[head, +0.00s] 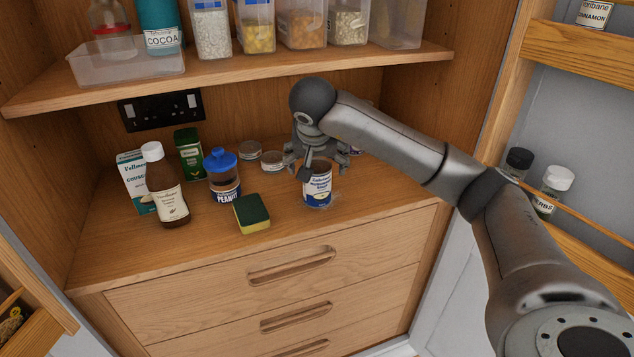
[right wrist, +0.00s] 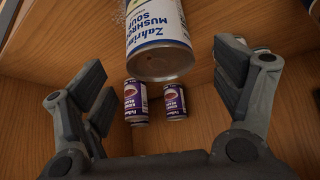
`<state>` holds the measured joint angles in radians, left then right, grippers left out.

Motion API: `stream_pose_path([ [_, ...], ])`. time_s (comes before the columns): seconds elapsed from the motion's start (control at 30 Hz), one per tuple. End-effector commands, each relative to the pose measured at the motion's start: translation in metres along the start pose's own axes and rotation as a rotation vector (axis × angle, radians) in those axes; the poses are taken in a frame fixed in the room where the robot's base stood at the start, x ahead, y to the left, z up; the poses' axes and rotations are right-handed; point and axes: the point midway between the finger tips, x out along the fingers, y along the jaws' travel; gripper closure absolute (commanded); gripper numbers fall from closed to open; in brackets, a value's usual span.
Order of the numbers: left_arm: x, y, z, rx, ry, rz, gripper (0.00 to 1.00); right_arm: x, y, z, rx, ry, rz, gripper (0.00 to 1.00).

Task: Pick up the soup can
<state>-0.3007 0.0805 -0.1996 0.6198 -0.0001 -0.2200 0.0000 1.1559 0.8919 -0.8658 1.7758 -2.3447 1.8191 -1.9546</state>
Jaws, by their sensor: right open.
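The soup can (head: 318,190) is white and blue and stands upright on the cabinet counter, near its front edge. In the right wrist view the can (right wrist: 160,38) shows large at the top, with "Mushroom Soup" on its label; its upper part is cut off by the frame. My right gripper (head: 316,160) is just above and behind the can in the head view, partly covering its top. Its fingers are spread wide and empty, and the can lies beyond the fingertips in the wrist view, apart from them. My left gripper is not in view.
A peanut butter jar (head: 224,190), a sponge (head: 252,213) and a brown bottle (head: 168,190) stand left of the can. Two small purple cans (right wrist: 136,102) (right wrist: 175,101) are close by. A shelf (head: 230,70) with containers hangs above; a door rack (head: 580,235) is at right.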

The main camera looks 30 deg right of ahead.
Motion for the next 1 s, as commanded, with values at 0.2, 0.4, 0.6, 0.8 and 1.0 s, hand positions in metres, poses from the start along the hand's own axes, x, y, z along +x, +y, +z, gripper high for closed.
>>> stream_pose_path([
  [0.2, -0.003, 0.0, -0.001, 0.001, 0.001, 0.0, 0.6, 0.024, -0.001, 0.0, 0.003, -0.001, -0.003, 0.15],
  [0.4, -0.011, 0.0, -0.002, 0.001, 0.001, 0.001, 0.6, 0.044, 0.0, 0.003, 0.001, -0.005, -0.001, 0.15],
  [0.6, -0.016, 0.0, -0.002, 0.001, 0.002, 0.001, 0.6, 0.071, 0.0, 0.003, 0.003, -0.004, -0.003, 0.15],
  [0.8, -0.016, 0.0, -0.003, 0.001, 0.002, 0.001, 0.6, 0.077, 0.0, 0.003, 0.002, 0.0, -0.005, 0.15],
  [1.0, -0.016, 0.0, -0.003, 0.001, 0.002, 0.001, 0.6, 0.077, -0.001, 0.003, 0.002, -0.001, -0.005, 0.26],
])
